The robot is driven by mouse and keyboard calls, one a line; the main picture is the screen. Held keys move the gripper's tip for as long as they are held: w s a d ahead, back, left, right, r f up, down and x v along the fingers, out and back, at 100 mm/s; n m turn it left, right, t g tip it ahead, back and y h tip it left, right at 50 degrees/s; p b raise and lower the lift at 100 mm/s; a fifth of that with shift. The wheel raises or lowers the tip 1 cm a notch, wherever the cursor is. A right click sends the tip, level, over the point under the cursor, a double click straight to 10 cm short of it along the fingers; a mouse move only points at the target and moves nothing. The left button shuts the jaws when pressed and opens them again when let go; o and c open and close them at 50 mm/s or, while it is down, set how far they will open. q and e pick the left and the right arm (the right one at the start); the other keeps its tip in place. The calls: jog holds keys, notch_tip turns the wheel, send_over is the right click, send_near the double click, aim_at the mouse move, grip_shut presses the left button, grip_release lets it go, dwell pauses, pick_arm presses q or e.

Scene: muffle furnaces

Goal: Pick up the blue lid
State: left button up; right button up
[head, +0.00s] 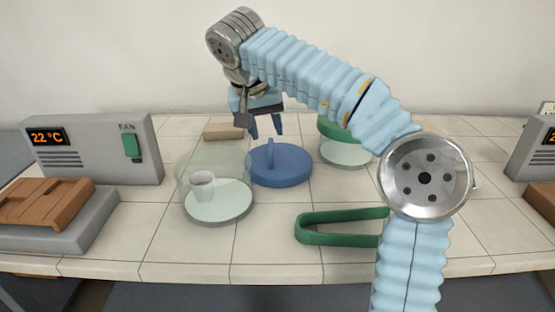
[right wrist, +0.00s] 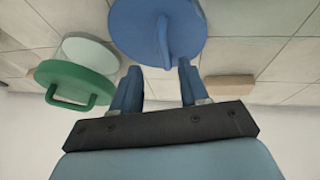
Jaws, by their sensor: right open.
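The blue lid (head: 285,176) is a round disc with an upright handle, lying on the tiled bench near the middle of the head view. It fills the top of the right wrist view (right wrist: 135,30), its handle standing near the middle. My right gripper (head: 265,131) hangs fingers down just above the far side of the lid. In the right wrist view the gripper (right wrist: 157,72) is open and empty, its two blue fingers apart with the handle in line with the gap. Whether the fingertips touch the lid cannot be told. My left gripper is not in view.
A clear glass vessel with a white cup (head: 203,188) stands left of the lid. A green lid (head: 331,129) sits on a glass dish (head: 346,153) to the right. A green loop (head: 325,239) lies in front. A tan block (head: 222,131) lies behind. A grey control box (head: 90,150) stands left.

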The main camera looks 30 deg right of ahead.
aim_at(270, 145)
jog(key=x, duration=0.2)
jog(key=w+x, duration=0.1)
jog(key=x, duration=0.2)
jog(key=shift+r, duration=0.1)
jog(key=shift+w+d+f, duration=0.1)
jog(key=shift+d+f, duration=0.05)
jog(key=shift+f, duration=0.3)
grip_shut()
